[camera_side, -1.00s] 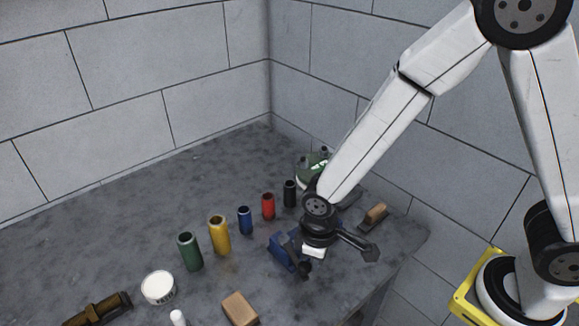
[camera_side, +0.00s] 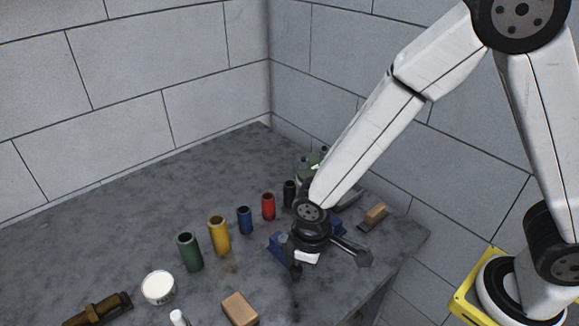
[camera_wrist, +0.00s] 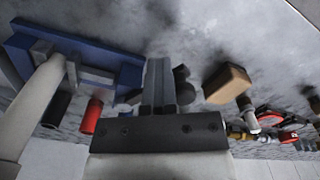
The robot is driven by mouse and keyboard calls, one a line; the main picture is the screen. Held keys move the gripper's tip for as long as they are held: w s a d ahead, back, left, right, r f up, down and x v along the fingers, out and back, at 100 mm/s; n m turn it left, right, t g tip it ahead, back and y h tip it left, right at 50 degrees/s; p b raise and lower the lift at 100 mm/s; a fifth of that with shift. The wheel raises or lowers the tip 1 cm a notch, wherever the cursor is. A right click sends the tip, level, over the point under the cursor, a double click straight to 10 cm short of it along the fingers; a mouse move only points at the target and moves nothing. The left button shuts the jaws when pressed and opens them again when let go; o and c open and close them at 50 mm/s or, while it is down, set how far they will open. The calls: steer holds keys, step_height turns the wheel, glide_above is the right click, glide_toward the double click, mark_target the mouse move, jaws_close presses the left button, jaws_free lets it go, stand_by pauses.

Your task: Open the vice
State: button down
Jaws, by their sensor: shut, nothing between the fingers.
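The blue vice (camera_side: 277,246) stands on the table near its right end, partly hidden behind my wrist. In the wrist view the vice (camera_wrist: 108,56) fills the upper left, with its grey jaw parts beside the blue body. My gripper (camera_wrist: 158,62) shows as two grey fingers close together, shut and empty. The fingers look to be beside the vice's end. Dark round parts (camera_wrist: 182,87), perhaps the vice's handle, show just right of the fingers. I cannot tell whether the fingers touch them. In the side view the fingertips are hard to make out.
Green (camera_side: 190,252), yellow (camera_side: 219,236), blue (camera_side: 245,221) and red (camera_side: 268,207) cans and a black one stand in a row left of the vice. A tan block (camera_side: 240,309) lies in front, a wooden-handled tool (camera_side: 375,216) behind right.

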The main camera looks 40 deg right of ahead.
steer(key=shift+w+a, duration=0.25)
steer(key=shift+a, duration=0.55)
steer(key=shift+w+a, duration=0.1)
steer(key=shift+a, duration=0.05)
steer(key=shift+w+a, duration=0.4)
steer(key=shift+a, duration=0.4)
steer(key=shift+w+a, duration=0.1)
steer(key=shift+a, duration=0.05)
steer(key=shift+w+a, duration=0.5)
steer(key=shift+a, duration=0.15)
stand_by(0.4)
